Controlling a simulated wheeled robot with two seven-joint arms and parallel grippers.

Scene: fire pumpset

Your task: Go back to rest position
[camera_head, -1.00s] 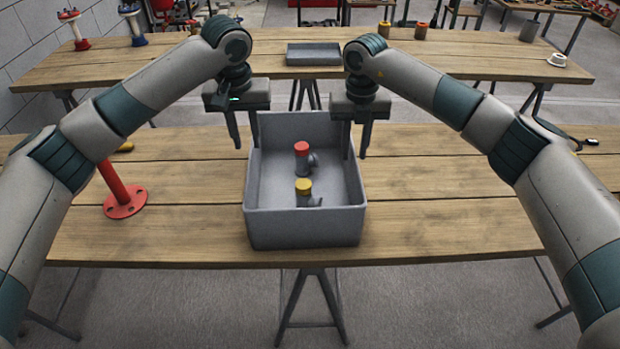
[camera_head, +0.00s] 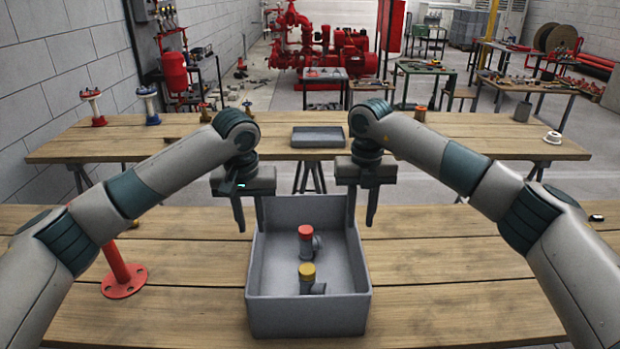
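My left gripper (camera_head: 250,214) hangs open and empty, fingers down, at the back left corner of a grey crate. My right gripper (camera_head: 360,210) hangs open and empty at the crate's back right corner. The grey crate (camera_head: 308,316) stands on the near wooden table (camera_head: 440,290). Inside it are a red-capped fitting (camera_head: 306,245) and a yellow-capped fitting (camera_head: 307,280), both upright and apart from the grippers. I cannot tell whether the fingers touch the crate.
A red flanged pipe (camera_head: 122,280) stands at the left of the near table, close to my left arm. A far table (camera_head: 430,140) holds a shallow grey tray (camera_head: 318,137), small parts and a white ring (camera_head: 552,137). Red pump equipment (camera_head: 330,50) stands at the back.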

